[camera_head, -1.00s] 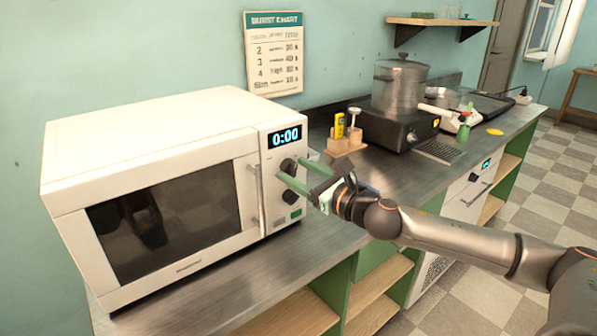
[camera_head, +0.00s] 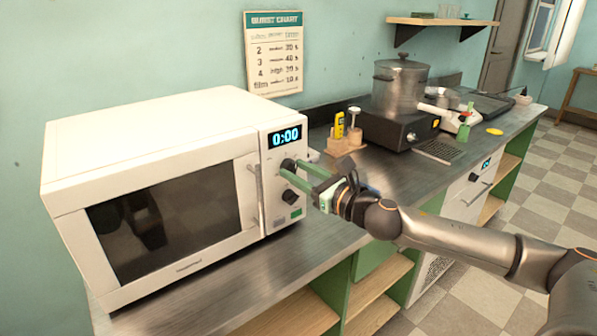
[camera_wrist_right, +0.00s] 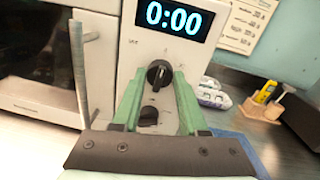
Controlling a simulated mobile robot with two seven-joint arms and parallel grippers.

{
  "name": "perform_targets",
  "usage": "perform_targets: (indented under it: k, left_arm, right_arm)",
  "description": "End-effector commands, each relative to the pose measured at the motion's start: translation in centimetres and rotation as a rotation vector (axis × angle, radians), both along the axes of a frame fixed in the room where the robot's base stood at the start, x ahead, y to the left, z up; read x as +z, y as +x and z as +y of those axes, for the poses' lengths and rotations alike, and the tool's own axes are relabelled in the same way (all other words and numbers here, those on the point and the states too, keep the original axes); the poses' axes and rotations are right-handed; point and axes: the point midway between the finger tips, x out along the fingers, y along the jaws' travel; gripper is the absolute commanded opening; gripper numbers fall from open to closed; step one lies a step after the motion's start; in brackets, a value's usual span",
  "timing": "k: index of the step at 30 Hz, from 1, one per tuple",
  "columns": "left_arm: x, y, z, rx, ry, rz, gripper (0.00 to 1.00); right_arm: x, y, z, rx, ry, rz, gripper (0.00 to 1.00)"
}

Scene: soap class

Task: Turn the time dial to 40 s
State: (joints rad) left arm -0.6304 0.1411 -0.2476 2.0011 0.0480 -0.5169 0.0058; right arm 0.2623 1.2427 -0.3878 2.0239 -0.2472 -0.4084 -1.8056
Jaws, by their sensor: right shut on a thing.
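The white microwave (camera_head: 150,125) stands on the counter, and its display (camera_head: 285,137) reads 0:00, also in the right wrist view (camera_wrist_right: 173,17). Below the display are two black knobs. The upper dial (camera_wrist_right: 158,74) has a pale pointer mark on its face; the lower knob (camera_head: 289,197) is partly hidden in the right wrist view. My right gripper (camera_head: 290,168) has its green fingers on either side of the upper dial, shut on it. I cannot read the small labels around the dial. My left gripper is not in view.
A door handle (camera_head: 257,195) stands out just left of the knobs. A wooden holder (camera_head: 343,145) with a yellow item is to the right, before a black cooker with a steel pot (camera_head: 400,85). A burst chart (camera_head: 275,50) hangs on the wall.

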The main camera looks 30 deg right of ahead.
Motion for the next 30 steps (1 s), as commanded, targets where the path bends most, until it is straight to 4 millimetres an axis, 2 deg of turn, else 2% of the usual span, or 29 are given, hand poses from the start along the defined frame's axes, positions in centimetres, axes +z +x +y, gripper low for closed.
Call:
perform_targets:
  k: [8,30]
  left_arm:
    - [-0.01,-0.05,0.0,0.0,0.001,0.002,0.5]
    - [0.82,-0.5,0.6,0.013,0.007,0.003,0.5]
  right_arm:
    - [-0.11,-0.02,0.04,0.002,0.19,0.016,0.0]
    - [-0.13,-0.02,0.08,0.001,0.894,0.072,0.0]
